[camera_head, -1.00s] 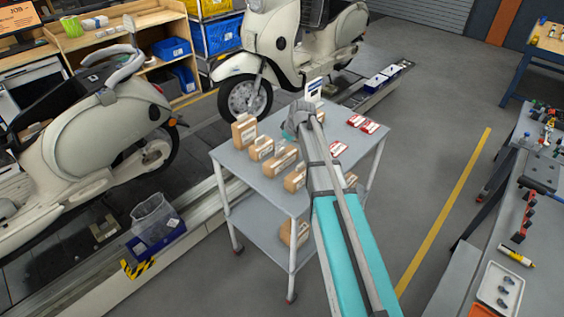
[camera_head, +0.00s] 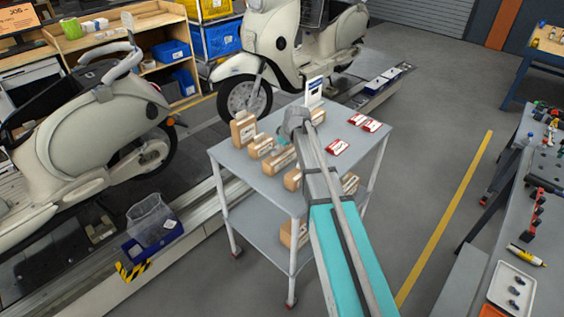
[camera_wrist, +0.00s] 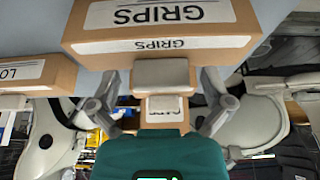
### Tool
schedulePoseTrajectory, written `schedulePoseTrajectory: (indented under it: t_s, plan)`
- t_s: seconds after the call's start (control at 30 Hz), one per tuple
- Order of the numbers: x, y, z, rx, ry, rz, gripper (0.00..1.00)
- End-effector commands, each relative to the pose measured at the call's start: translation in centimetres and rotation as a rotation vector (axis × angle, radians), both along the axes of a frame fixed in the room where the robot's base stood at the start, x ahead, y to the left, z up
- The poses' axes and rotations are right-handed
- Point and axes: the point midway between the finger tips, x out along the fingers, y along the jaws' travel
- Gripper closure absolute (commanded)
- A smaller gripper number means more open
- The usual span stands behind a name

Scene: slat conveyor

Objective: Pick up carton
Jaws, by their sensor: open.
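A brown carton labelled GRIPS (camera_wrist: 160,28) fills the top of the wrist view, with its lettering upside down. My gripper (camera_wrist: 160,80) is open, with one finger on each side of that block and gaps showing. In the head view several brown cartons stand on the grey cart's top; one (camera_head: 283,159) lies just below my gripper's end, partly hidden by my arm. My fingers are largely hidden there.
The cart (camera_head: 235,158) also carries a tall carton (camera_head: 243,128), red-and-white packs (camera_head: 337,147) and a sign (camera_head: 314,91). Another carton (camera_head: 287,235) sits on its lower shelf. Scooters (camera_head: 85,165) stand behind, and a workbench (camera_head: 520,210) at right.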

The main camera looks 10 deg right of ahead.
Motion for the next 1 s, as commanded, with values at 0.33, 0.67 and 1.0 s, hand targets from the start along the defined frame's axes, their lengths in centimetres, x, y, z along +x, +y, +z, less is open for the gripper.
schedulePoseTrajectory:
  t_s: [0.33, 0.67, 1.0]
  plan:
    - [0.01, 0.02, 0.01, 0.000, 0.000, 0.000, 0.00]
    - [0.01, 0.03, 0.00, 0.000, 0.000, 0.000, 0.20]
    - [0.02, 0.05, 0.00, 0.000, 0.000, 0.001, 0.84]
